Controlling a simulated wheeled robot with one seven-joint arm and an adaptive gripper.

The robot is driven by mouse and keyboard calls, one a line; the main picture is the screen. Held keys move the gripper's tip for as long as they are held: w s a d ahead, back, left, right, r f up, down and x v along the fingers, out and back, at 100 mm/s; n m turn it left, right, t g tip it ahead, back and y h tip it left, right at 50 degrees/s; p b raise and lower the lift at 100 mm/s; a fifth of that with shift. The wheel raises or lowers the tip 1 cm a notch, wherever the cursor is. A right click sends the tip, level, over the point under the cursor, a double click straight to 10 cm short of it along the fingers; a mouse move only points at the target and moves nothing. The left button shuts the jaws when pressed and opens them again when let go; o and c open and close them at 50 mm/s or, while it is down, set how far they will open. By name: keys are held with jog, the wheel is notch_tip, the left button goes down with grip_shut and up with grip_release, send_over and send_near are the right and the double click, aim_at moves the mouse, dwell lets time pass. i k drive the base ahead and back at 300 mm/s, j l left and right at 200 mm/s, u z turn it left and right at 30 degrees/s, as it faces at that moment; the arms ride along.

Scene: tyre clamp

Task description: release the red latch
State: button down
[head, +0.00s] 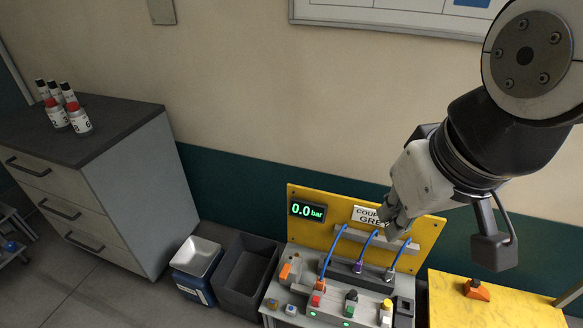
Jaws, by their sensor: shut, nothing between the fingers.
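A small red part (316,299) stands at the left of a row of couplings on the grey bench unit, at the lower end of a blue hose (328,258). I cannot tell from this view whether it is the latch or how it sits. A dark coupling (351,298) and a yellow-topped coupling (386,306) stand to its right. My gripper (392,228) is shut and empty. It is above and to the right of the red part, in front of the yellow panel, and covers part of the panel's sign (364,214).
The yellow panel (300,245) carries a display (307,210) reading 0.0 bar. Blue hoses arch in front of it. An orange lever (285,271) is at the unit's left. A yellow-topped table (520,309) bears an orange piece (477,290). A dark bin (243,278) stands left.

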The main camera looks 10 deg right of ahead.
aim_at(316, 300)
jog(key=k+j+z, duration=0.15)
jog(key=j+z, duration=0.2)
jog(key=j, duration=0.2)
jog(key=k+j+z, duration=0.15)
jog(key=j, duration=0.2)
jog(key=k+l+u, duration=0.15)
jog(key=l, duration=0.2)
jog(key=k+l+u, duration=0.3)
jog(key=k+l, duration=0.15)
jog(key=l, duration=0.25)
